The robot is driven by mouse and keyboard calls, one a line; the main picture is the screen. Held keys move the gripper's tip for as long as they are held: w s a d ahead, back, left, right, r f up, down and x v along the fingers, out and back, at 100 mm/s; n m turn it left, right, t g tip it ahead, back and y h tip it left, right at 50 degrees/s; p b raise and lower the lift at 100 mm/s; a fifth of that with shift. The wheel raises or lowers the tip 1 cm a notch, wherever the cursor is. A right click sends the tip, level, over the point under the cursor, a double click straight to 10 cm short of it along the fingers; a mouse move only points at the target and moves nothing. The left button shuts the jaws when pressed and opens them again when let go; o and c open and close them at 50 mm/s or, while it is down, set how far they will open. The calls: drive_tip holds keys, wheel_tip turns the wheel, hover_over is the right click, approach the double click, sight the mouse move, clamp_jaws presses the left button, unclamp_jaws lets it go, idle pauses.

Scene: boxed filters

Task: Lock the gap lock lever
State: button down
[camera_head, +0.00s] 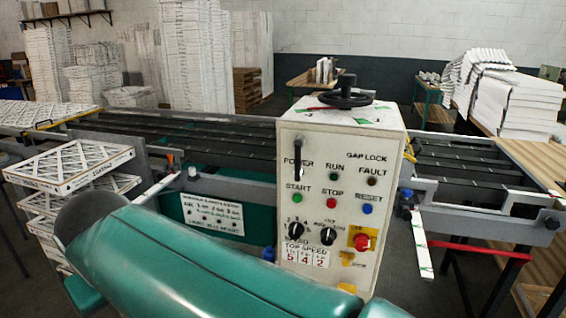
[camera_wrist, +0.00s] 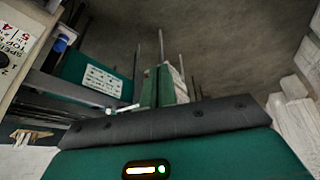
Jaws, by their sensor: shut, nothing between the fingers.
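The white control box (camera_head: 335,195) stands at the middle of the head view with the printed words GAP LOCK near its upper right. A black upright lever (camera_head: 298,158) sits on its upper left face by the word POWER; I cannot tell if it is the gap lock lever. Part of the box (camera_wrist: 22,40) shows at the left edge of the wrist view. My gripper (camera_wrist: 160,84) shows in the wrist view, with its teal fingers together and empty, away from the box and pointing toward the floor area. The head view shows my teal arm in front, but not the fingers clearly.
A black handwheel (camera_head: 347,93) is on top of the box. Dark conveyor rollers (camera_head: 200,140) run behind it. Boxed filters (camera_head: 70,175) are stacked at left. A red bar (camera_head: 478,249) juts out at right. Piled white boxes (camera_head: 515,100) lie on a right-hand table.

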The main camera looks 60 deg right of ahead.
sight(299, 159)
drive_tip(key=w+d+r+m+g+h, duration=0.1)
drive_tip(key=w+d+r+m+g, duration=0.2)
drive_tip(key=d, duration=0.5)
drive_tip(key=w+d+r+m+h, duration=0.1)
drive_tip(key=d+r+m+h, duration=0.1)
drive_tip(key=d+r, duration=0.45)
drive_tip(key=s+d+r+m+g, duration=0.1)
drive_tip(key=d+r+m+g, duration=0.1)
drive_tip(key=d, duration=0.5)
drive_tip(key=s+d+r+m+g, duration=0.1)
drive_tip(key=s+d+r+m, duration=0.1)
drive_tip(key=d, duration=0.5)
drive_tip(key=s+d+r+m+g+h, duration=0.1)
drive_tip(key=s+d+m+g, duration=0.1)
drive_tip(key=d+m, duration=0.2)
drive_tip(key=d, duration=0.3)
drive_tip(key=shift+r+g, duration=0.3)
drive_tip(key=shift+r, duration=0.1)
drive_tip(key=s+d+f, duration=0.4)
drive_tip(key=f, duration=0.1)
drive_tip(key=s+d+f, duration=0.2)
drive_tip(key=s+f, duration=0.1)
drive_tip(key=shift+s, duration=0.1)
